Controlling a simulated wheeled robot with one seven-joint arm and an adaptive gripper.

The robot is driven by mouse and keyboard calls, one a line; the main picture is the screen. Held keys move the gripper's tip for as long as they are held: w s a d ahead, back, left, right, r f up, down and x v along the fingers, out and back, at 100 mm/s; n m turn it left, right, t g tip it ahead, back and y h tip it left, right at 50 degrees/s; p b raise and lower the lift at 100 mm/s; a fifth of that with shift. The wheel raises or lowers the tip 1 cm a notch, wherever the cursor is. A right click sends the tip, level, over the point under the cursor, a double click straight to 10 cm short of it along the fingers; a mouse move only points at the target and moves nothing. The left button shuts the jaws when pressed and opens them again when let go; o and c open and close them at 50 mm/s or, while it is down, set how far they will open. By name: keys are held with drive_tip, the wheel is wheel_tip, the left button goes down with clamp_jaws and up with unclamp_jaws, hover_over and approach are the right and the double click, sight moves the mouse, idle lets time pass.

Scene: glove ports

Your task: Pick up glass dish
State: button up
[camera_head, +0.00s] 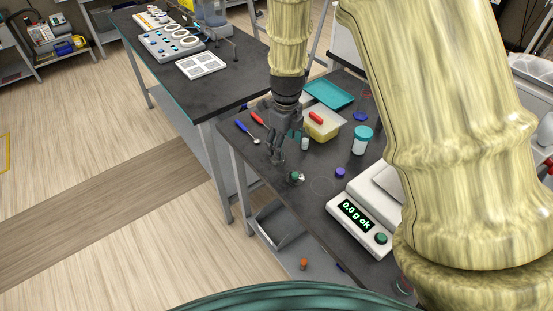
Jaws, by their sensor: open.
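A faint thin round outline on the dark table, which looks like the clear glass dish (322,186), lies flat left of the scale. It is nearly invisible against the dark top. My gripper (279,158) points down over the table, to the upper left of the dish and apart from it. It is open, and I see nothing held in it. A small green-and-white item (296,177) lies between my gripper and the dish. A small purple cap (340,172) lies just beyond the dish, to its upper right.
A white scale (361,224) reading "0.0 g ok" stands right of the dish. A teal-lidded jar (361,142), a yellow box (321,127), a small white vial (305,144) and a teal tray (329,93) stand behind. Red- and blue-handled tools (246,131) lie left. My arm hides the right side.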

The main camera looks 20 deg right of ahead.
drive_tip(key=w+f, duration=0.1)
drive_tip(key=w+a+f, duration=0.1)
drive_tip(key=w+f, duration=0.1)
drive_tip(key=shift+w+p, duration=0.1)
drive_tip(key=shift+p, duration=0.2)
drive_tip(key=shift+w+a+f, duration=0.1)
drive_tip(key=shift+f, duration=0.25)
drive_tip(key=shift+s+a+f+p, duration=0.15)
drive_tip(key=shift+s+f+p, duration=0.4)
drive_tip(key=shift+p, duration=0.25)
drive_tip(key=shift+s+f, duration=0.2)
drive_tip(key=shift+s, duration=0.1)
drive_tip(key=shift+f, duration=0.35)
drive_tip(key=shift+w+f, duration=0.5)
drive_tip(key=shift+f, duration=0.25)
drive_tip(key=shift+s+r, duration=0.25)
drive_tip(key=shift+s, duration=0.05)
drive_tip(key=shift+c, duration=0.2)
drive_tip(key=shift+w+f, duration=0.15)
drive_tip(key=shift+w, duration=0.05)
drive_tip(key=c, duration=0.9)
drive_tip(key=shift+s, duration=0.1)
drive_tip(key=shift+c, duration=0.3)
